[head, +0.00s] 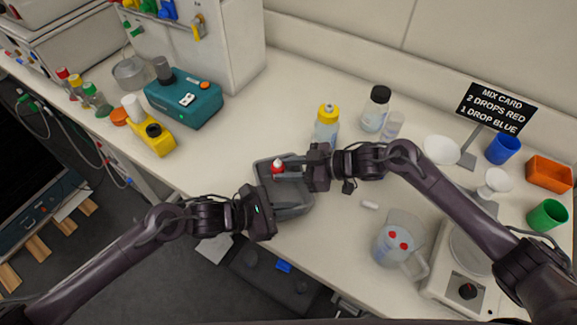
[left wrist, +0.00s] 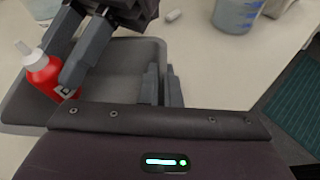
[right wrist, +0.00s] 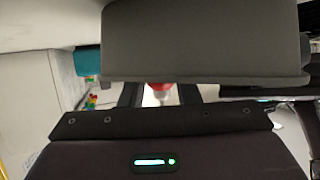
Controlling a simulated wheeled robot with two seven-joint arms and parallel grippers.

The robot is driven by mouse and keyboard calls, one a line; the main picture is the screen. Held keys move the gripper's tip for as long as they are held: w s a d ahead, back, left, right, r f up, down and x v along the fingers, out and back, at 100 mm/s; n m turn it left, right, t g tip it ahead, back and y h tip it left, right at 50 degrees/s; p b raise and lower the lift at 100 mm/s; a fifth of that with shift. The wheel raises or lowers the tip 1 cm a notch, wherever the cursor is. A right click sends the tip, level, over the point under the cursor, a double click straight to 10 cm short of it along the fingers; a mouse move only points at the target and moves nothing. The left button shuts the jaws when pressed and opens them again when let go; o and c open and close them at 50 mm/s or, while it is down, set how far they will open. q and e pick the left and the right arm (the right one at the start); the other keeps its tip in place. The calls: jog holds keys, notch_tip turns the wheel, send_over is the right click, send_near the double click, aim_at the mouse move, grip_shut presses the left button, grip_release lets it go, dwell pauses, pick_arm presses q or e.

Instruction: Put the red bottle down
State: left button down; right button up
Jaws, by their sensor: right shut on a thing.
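The red bottle (head: 278,167) with a white tip is at the far left part of the grey tray (head: 259,187). My right gripper (head: 286,173) is shut on it from the right. In the left wrist view the bottle (left wrist: 43,72) looks tilted, with one finger of my right gripper (left wrist: 82,60) across it. I cannot tell whether its base touches the tray floor. In the right wrist view only a small red and white part of the bottle (right wrist: 161,91) shows between the fingers. My left gripper (head: 284,209) is over the tray's near end, its fingers close together and empty.
A yellow-capped bottle (head: 326,125) stands just behind my right gripper. A jug (head: 391,250) and a small white piece (head: 370,204) are to the right. A teal device (head: 184,103) and a yellow one (head: 150,135) stand left. The counter left of the tray is clear.

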jog(key=shift+f, duration=0.3)
jog(key=o, duration=0.9)
jog(key=shift+d, duration=0.1)
jog(key=shift+f, duration=0.1)
jog(key=shift+r, duration=0.5)
jog(key=v, duration=1.2)
jog(key=shift+r, duration=0.2)
pick_arm(q)
jog(key=c, duration=1.6)
grip_release()
jog(key=shift+o, duration=0.2)
